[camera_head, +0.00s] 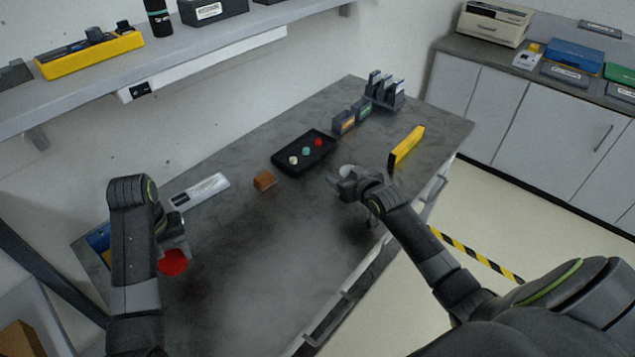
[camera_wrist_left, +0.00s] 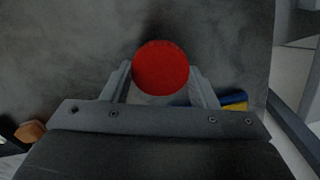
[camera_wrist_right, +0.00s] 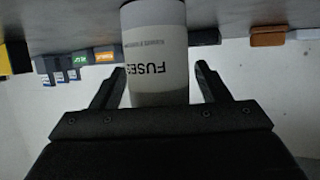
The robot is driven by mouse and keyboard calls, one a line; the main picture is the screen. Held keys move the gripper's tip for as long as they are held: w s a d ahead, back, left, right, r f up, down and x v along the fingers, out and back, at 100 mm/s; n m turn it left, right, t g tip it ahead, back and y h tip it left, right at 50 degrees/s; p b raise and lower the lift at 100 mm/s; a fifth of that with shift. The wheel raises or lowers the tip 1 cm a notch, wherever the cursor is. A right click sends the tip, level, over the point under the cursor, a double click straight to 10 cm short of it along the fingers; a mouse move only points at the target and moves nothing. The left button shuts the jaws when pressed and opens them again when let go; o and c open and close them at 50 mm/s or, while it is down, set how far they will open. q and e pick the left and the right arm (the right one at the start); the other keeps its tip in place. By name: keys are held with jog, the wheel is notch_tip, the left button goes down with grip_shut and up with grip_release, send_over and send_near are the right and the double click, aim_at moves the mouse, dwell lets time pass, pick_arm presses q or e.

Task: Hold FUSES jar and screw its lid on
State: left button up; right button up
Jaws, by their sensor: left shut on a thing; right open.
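My left gripper (camera_head: 172,247) is shut on the red round lid (camera_head: 172,263) over the left end of the bench. In the left wrist view the lid (camera_wrist_left: 161,68) lies between the fingertips, seen as a flat disc. A pale patch shows just below it, and I cannot tell what that is. The white and grey FUSES jar (camera_wrist_right: 155,50) is between the fingers of my right gripper (camera_wrist_right: 160,72), which is open, with gaps on both sides. In the head view my right gripper (camera_head: 350,184) is near the bench's front edge and mostly hides the jar (camera_head: 347,171).
A black tray (camera_head: 284,160) with several small coloured pieces lies behind the jar. A brown block (camera_head: 264,181), a labelled white strip (camera_head: 200,191) and a yellow bar (camera_head: 407,145) are on the bench (camera_head: 250,250). The bench's middle front is clear.

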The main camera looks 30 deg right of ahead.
jog(key=shift+w+f, duration=0.15)
jog(key=shift+w, duration=0.1)
jog(key=c, duration=1.1)
notch_tip(320, 180, up, 10)
jog(key=shift+r+b, duration=0.1)
jog(key=shift+b, duration=0.5)
